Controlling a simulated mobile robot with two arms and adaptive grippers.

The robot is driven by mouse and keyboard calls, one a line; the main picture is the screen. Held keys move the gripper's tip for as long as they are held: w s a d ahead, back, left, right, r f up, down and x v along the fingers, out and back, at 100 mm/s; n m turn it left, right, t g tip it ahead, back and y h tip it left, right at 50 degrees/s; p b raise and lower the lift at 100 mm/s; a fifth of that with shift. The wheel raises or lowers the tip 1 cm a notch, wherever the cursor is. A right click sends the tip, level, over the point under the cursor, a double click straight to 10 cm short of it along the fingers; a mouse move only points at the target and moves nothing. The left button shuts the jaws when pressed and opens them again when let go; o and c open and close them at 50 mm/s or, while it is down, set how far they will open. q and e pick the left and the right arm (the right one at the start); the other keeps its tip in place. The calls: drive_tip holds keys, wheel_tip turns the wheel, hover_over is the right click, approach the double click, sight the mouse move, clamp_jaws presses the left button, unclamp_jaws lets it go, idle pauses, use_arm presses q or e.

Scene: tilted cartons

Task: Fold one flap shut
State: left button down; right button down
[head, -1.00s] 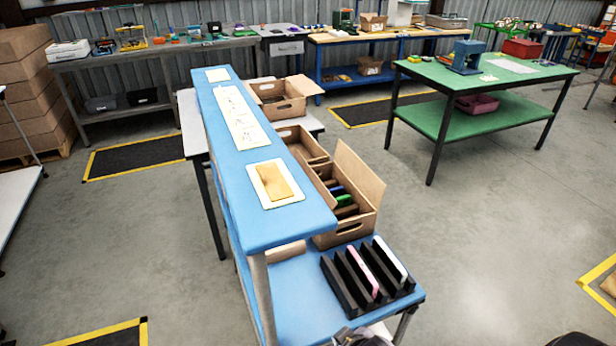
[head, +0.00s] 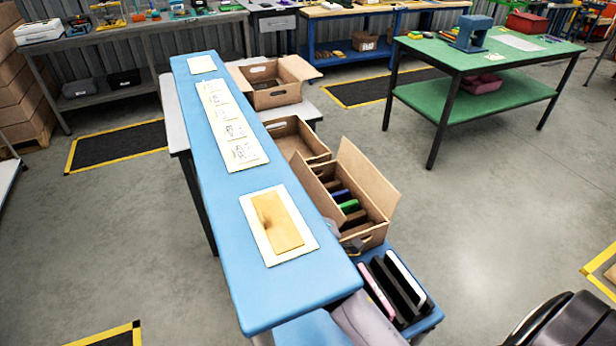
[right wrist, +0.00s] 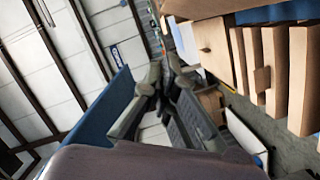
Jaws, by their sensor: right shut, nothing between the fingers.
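The nearest open carton (head: 375,236) stands tilted beside the blue upper shelf in the head view. Brown dividers and dark, blue and green items show inside it. Its right flap (head: 368,178) stands up and leans outward. In the right wrist view, cardboard of a carton (right wrist: 212,48) with several slats fills the upper right. My right gripper (right wrist: 163,82) is shut and empty, with its fingers close beside this cardboard; contact cannot be told. In the head view the shelf hides most of the right gripper. My left gripper is not in view.
The blue upper shelf (head: 285,292) bears papers and a tan pad (head: 277,222). A black rack (head: 405,300) with upright pink and white devices stands in front of the carton. Two more open cartons, including the far one (head: 275,97), stand behind.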

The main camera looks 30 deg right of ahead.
drive_tip(key=p, duration=0.3)
hover_over(315, 196)
drive_tip(key=a, duration=0.2)
wheel_tip(315, 196, down, 2)
drive_tip(key=shift+w+a+f, duration=0.15)
drive_tip(key=shift+f, duration=0.05)
drive_tip(key=shift+d+f, duration=0.25)
drive_tip(key=shift+d, duration=0.25)
drive_tip(key=shift+d+f, duration=0.1)
drive_tip(key=shift+f, duration=0.05)
drive_tip(key=shift+d, duration=0.1)
drive_tip(key=shift+d+m, duration=0.15)
drive_tip(key=shift+m, duration=0.15)
drive_tip(key=shift+d+f+m, duration=0.1)
drive_tip(key=shift+d+m, duration=0.2)
drive_tip(key=shift+m, duration=0.1)
